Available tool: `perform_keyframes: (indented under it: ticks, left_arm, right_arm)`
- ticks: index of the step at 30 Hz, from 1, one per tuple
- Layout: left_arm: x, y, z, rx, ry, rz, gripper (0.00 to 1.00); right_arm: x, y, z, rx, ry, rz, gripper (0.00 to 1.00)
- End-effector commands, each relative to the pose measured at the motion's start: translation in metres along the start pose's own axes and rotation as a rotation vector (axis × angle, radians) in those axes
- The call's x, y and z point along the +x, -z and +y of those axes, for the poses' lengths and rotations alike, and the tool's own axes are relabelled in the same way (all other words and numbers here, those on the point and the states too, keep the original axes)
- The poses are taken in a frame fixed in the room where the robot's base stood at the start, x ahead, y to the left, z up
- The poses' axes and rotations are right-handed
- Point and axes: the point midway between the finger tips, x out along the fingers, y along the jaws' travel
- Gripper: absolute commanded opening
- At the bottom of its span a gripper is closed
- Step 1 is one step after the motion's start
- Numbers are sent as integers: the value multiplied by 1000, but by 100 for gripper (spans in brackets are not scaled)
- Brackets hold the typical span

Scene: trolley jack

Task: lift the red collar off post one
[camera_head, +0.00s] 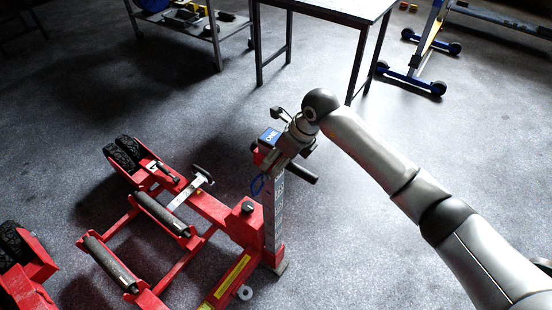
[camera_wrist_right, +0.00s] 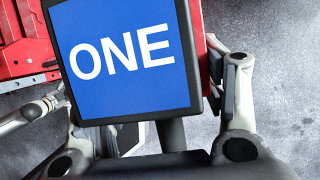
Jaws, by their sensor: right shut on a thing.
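Post one is a grey upright post (camera_head: 273,215) on a red trolley jack in the head view. A blue sign reading ONE (camera_head: 270,136) is at its top, and it fills the middle of the right wrist view (camera_wrist_right: 125,55). The red collar (camera_head: 259,157) shows in part below the sign; a red edge behind the sign also shows in the wrist view (camera_wrist_right: 197,35). My right gripper (camera_head: 277,158) is at the post top, shut on the collar, its fingers either side of the sign. Much of the collar is hidden. My left gripper is not in view.
The jack's red frame (camera_head: 212,208) with dark rollers (camera_head: 161,213) spreads left of the post. A table (camera_head: 335,8) stands behind.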

Motion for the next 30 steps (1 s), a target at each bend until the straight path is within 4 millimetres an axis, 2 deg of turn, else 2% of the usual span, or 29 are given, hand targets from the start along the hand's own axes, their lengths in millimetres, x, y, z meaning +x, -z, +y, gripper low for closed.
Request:
perform_keyframes:
  ticks: [30]
  left_arm:
    - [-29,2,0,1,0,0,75]
  right_arm:
    - [-48,-21,2,-1,3,-4,36]
